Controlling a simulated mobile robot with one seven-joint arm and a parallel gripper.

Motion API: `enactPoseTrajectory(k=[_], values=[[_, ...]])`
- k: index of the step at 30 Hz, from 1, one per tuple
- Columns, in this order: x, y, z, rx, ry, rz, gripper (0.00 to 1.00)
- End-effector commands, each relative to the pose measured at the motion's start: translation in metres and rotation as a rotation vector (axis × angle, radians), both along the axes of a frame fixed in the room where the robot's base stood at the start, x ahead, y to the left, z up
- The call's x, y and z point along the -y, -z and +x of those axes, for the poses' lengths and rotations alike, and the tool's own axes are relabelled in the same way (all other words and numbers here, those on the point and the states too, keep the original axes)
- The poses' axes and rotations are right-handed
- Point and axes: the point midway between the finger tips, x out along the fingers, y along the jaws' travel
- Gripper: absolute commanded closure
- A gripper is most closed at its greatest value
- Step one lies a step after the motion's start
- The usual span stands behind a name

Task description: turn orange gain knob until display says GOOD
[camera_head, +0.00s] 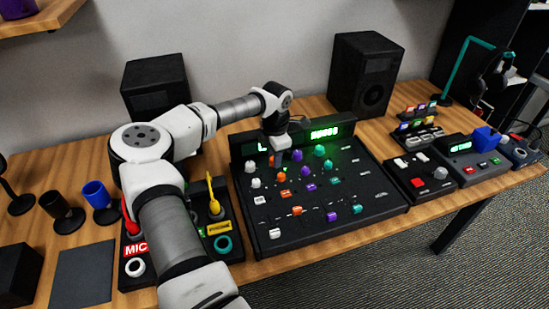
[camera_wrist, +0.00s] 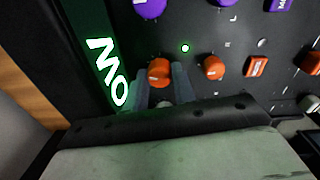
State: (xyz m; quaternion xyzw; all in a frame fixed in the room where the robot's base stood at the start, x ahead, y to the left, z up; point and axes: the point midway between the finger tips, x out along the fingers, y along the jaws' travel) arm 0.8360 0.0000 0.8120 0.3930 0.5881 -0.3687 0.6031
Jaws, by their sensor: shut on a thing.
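The orange gain knob (camera_wrist: 159,71) sits between the two fingers of my gripper (camera_wrist: 162,80) in the wrist view. The fingers are closed on its sides. In the head view my gripper (camera_head: 281,154) points down at the top row of the black mixer (camera_head: 335,222) and mostly hides this knob. The lit display (camera_wrist: 108,75) beside the knob shows white letters that look like O and W, turned sideways. In the head view only an L shows on this display (camera_head: 263,147). The rest is behind my arm.
A second orange knob (camera_wrist: 213,67) and a purple knob (camera_wrist: 150,8) are close to the fingers. A small green light (camera_wrist: 185,48) glows nearby. Black speakers (camera_head: 364,72) stand behind the mixer. A panel with cables and a MIC label (camera_head: 135,249) is at left.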

Motion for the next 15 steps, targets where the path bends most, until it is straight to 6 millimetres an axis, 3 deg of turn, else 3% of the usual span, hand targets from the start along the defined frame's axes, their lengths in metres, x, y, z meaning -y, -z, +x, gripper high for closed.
enactPoseTrajectory(k=[14, 15], values=[[0.0004, -0.0011, 0.0004, 0.002, 0.092, -0.002, 0.97], [0.0004, -0.0011, 0.0004, 0.002, 0.092, -0.002, 0.7]])
